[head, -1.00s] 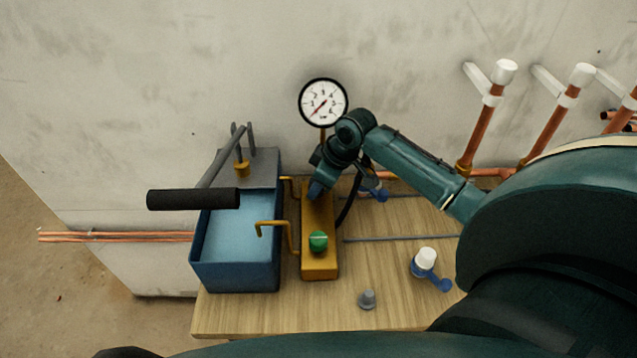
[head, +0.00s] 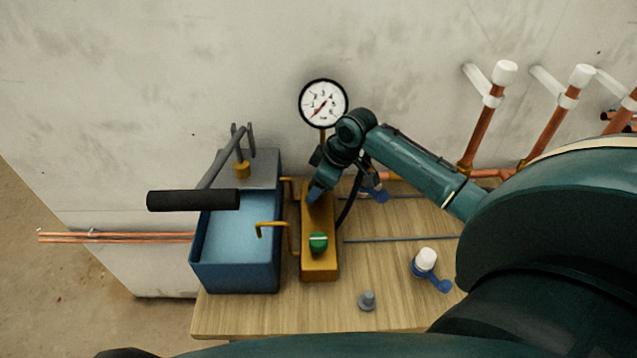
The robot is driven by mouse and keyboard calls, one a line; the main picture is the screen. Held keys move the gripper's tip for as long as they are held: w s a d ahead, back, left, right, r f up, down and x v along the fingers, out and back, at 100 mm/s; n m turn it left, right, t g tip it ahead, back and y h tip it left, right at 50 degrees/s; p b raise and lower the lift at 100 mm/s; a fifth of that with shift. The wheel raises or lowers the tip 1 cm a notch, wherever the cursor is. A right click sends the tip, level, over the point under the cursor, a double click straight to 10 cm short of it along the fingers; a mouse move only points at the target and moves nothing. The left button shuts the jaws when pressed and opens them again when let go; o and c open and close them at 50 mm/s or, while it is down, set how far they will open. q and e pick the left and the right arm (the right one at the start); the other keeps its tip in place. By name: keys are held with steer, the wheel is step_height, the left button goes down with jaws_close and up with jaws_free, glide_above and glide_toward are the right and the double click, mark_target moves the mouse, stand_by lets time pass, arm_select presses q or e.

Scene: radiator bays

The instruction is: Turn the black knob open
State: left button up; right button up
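A brass-coloured valve block (head: 319,268) stands on the wooden bench beside the blue water tank. A green knob with a pale line (head: 318,242) sits on its near end. I cannot see the black knob; my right gripper covers the far end of the block. My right gripper (head: 316,193) points down at that far end, and its fingers are mostly hidden by its own wrist. I cannot tell whether it is open or shut, or whether it touches a knob. My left gripper is not in view.
The blue tank (head: 235,277) carries a pump lever with a black handle (head: 193,199). A pressure gauge (head: 323,103) rises behind the block. A white-capped blue valve (head: 426,260) and a small grey fitting (head: 367,299) lie on the bench (head: 385,270). Copper pipes (head: 483,133) stand at right.

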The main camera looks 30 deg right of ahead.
arm_select(q)
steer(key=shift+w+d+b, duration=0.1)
steer(key=shift+b, duration=0.3)
arm_select(e)
steer(key=v, duration=1.3)
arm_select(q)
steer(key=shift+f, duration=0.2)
arm_select(e)
steer(key=shift+r, duration=0.1)
steer(key=shift+s, duration=0.1)
